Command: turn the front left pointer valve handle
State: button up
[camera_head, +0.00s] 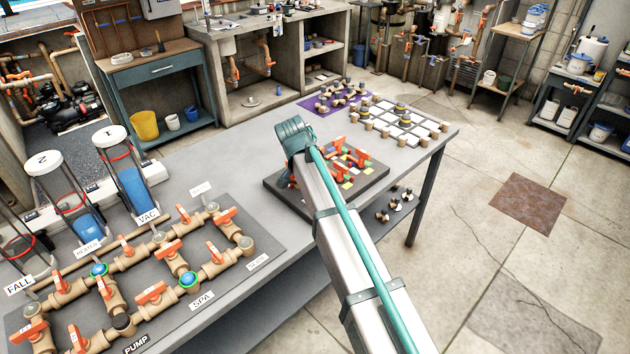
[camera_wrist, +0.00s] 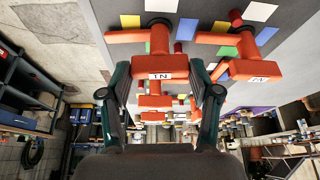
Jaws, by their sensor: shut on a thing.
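My gripper (camera_wrist: 162,66) has its two dark green fingers on either side of an orange pointer valve handle (camera_wrist: 158,62) in the wrist view. The handle has a white label, seen upside down, and the fingers are closed against its wide part. A second orange handle with a label (camera_wrist: 255,70) stands to the right, clear of the fingers. In the head view the dark valve board (camera_head: 372,191) with orange handles and coloured squares lies on the grey table. My arm crosses in front of it and hides part of it. My fingers and the held handle are hidden there.
More orange handles lie beyond the held one in the wrist view (camera_wrist: 155,115). A pipe board (camera_head: 240,262) with orange valves sits left of my arm. A white-tiled board (camera_head: 385,118) and a purple mat (camera_head: 318,103) lie behind. Free floor is at right.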

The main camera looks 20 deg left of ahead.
jog(key=shift+m, duration=0.5)
jog(key=o, duration=1.1)
jog(key=shift+o, duration=0.2)
jog(key=v, duration=1.2)
jog(key=shift+a, duration=0.25)
